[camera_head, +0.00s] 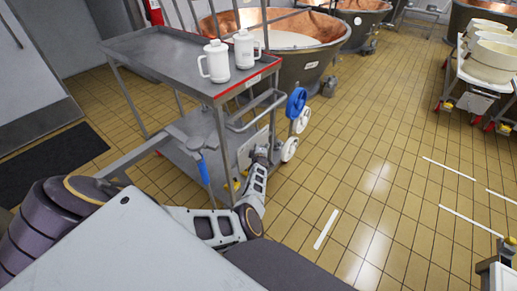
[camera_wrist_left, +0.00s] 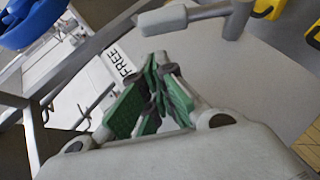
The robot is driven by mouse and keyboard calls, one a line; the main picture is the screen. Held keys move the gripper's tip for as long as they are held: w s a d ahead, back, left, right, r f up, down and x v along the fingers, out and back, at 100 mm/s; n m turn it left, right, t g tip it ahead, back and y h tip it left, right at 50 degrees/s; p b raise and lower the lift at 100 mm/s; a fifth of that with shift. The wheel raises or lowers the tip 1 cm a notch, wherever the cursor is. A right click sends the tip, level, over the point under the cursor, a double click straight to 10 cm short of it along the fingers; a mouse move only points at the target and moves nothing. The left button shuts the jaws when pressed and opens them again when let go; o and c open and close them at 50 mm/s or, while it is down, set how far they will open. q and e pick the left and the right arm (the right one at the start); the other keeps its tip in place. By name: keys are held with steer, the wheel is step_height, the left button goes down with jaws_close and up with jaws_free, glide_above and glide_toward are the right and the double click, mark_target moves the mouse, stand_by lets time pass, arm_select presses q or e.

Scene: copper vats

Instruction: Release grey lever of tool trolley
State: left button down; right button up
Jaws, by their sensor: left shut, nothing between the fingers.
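The metal tool trolley (camera_head: 150,48) stands in front of me. My left gripper (camera_head: 262,153) is low at its right end, below the top shelf. In the left wrist view my left gripper (camera_wrist_left: 150,112) shows green finger pads drawn together, with nothing between them. A grey lever (camera_wrist_left: 165,20) with a thick end lies beyond and above the fingertips in that view, apart from them. A white label reading FREE (camera_wrist_left: 119,62) is just past the fingers. I cannot make out the lever in the head view. My right gripper is not in view.
Two white jugs (camera_head: 214,62) (camera_head: 244,49) stand on the trolley top. Copper vats (camera_head: 290,28) stand behind, and a table with pale tubs (camera_head: 492,62) is at right. Tiled floor between is clear.

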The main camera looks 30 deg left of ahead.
arm_select(q)
steer(key=shift+w, duration=0.25)
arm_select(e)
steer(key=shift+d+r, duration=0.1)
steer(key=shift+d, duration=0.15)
arm_select(q)
steer(key=shift+w, duration=0.9)
steer(key=shift+w+d+f+b, duration=0.1)
steer(key=shift+w+b, duration=0.1)
steer(key=shift+w, duration=0.2)
steer(key=shift+w+f+b, duration=0.1)
steer(key=shift+w+b, duration=0.05)
steer(key=shift+w, duration=0.55)
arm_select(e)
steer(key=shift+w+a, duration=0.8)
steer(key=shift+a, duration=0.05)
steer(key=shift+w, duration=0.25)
arm_select(q)
steer(key=shift+d, duration=0.1)
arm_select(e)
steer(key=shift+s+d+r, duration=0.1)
